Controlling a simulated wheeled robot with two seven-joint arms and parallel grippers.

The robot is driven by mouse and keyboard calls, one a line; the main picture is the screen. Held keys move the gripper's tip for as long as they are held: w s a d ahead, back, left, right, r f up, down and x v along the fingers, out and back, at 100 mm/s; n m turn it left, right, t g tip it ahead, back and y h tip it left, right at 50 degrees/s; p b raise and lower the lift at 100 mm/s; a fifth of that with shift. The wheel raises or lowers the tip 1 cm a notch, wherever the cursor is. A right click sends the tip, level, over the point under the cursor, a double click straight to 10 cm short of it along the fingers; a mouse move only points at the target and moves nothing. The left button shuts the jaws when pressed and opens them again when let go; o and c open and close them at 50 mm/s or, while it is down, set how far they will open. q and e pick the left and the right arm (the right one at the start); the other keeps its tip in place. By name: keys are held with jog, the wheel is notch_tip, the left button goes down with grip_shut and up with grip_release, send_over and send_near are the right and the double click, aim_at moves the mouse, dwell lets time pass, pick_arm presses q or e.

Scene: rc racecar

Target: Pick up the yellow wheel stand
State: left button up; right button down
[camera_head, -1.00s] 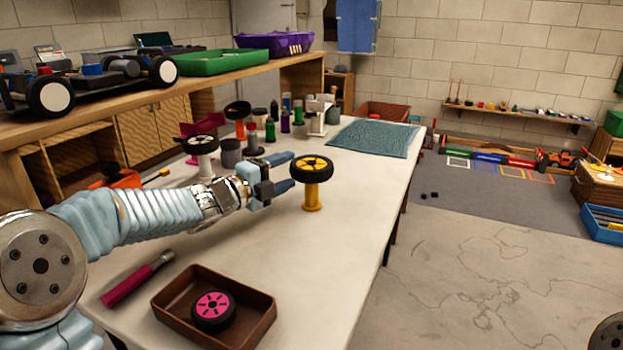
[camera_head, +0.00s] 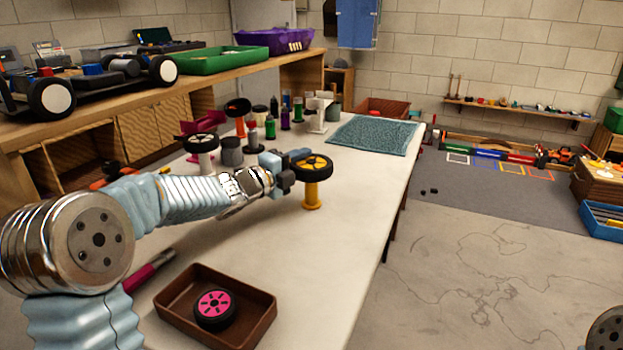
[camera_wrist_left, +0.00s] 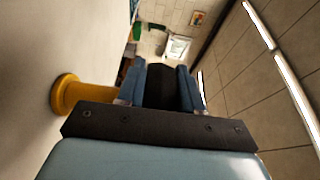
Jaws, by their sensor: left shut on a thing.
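The yellow wheel stand (camera_head: 312,195) is upright at the right part of the white table, with a black-tyred wheel (camera_head: 318,168) with yellow spokes on top. My left gripper (camera_head: 295,172) reaches it from the left and is shut on the wheel at the top of the stand. In the left wrist view the black tyre (camera_wrist_left: 160,88) fills the gap between the blue fingers, and the yellow base (camera_wrist_left: 66,95) shows at the left. The base appears to rest on the table. My right gripper is not in view.
A brown tray (camera_head: 262,325) with a pink-hubbed wheel (camera_head: 214,308) lies at the near side, beside a pink-handled tool (camera_head: 140,277). A white wheel stand (camera_head: 203,160) and several bottles stand behind my left arm. A teal mat (camera_head: 370,135) lies at the far end.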

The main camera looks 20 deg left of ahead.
pick_arm(q)
jog(key=shift+c, duration=0.7)
jog(key=shift+r, duration=0.1)
